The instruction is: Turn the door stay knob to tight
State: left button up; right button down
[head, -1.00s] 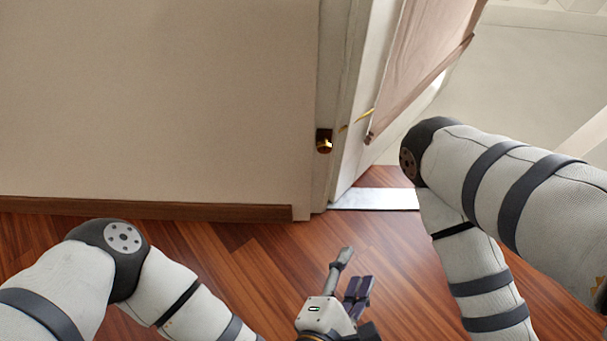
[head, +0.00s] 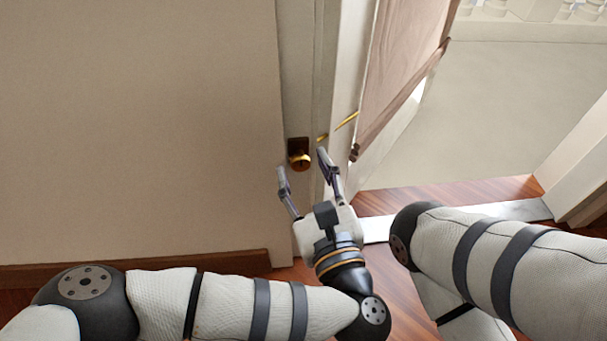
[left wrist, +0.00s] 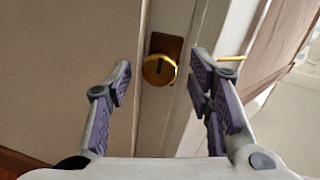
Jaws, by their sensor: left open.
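The door stay knob (head: 300,160) is a round brass knob on a dark brown plate, fixed to the pale door frame. In the left wrist view the knob (left wrist: 159,70) shows a dark upright slot and lies between the lines of my fingers, beyond their tips. My left gripper (head: 303,160) is open and empty, its two fingers pointing up toward the knob, one on each side. It does not appear to touch the knob. The left wrist view shows the gripper (left wrist: 160,72) with its purple pads apart. My right gripper is out of view; only my right arm shows.
A brass rod (head: 338,127) runs from the frame to the door, which has a pinkish-brown covering (head: 402,70). A plain wall (head: 140,130) with a brown baseboard (head: 140,270) is on the left. The doorway floor (head: 450,195) on the right is clear.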

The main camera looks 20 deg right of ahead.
pick_arm(q)
jog(key=shift+w, duration=0.15)
grip_shut()
